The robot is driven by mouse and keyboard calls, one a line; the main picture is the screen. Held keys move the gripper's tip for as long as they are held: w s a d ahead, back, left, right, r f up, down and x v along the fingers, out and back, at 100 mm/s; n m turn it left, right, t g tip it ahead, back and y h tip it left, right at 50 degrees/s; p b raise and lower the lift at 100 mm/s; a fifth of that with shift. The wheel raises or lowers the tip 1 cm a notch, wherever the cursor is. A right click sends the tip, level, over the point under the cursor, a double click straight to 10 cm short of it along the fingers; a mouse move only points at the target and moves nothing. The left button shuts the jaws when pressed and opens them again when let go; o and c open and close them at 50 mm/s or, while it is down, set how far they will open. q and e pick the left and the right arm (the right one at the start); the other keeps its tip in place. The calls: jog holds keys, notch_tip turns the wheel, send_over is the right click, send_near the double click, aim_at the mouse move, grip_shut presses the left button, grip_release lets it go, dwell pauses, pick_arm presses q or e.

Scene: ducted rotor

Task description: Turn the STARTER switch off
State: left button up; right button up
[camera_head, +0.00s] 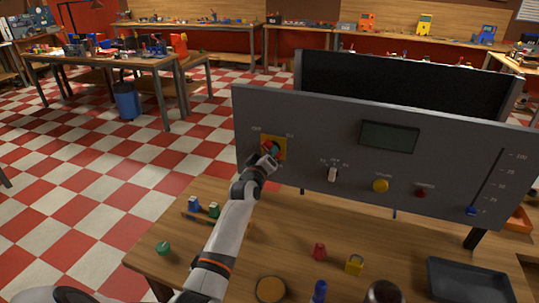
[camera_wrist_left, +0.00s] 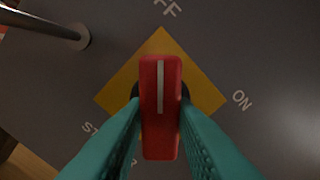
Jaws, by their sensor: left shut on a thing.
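The STARTER switch is a red handle (camera_wrist_left: 161,75) with a white line, on a yellow diamond plate (camera_wrist_left: 202,92). In the left wrist view the handle stands nearly upright, and its white line points up toward the plate's top corner and the partly cut-off OFF label. ON is printed at the right, and lettering starting with ST is partly hidden at lower left. My left gripper (camera_head: 270,152) has its teal fingers shut on the handle, one on each side. In the head view the switch is at the left end of the grey panel (camera_head: 330,120), partly covered by the gripper. My right gripper is out of view.
The panel also bears a white knob (camera_head: 333,174), a yellow button (camera_head: 380,185), a red button (camera_head: 420,193), a display (camera_head: 389,137) and a blue slider (camera_head: 471,211). A metal rod (camera_wrist_left: 50,28) sticks out near the switch. Small parts and a dark tray (camera_head: 468,283) lie on the bench.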

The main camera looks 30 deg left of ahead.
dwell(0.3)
pick_arm(q)
jog(key=o, duration=1)
jog(key=b+v, duration=0.2)
jog(key=v, duration=1)
jog(key=shift+f, duration=0.1)
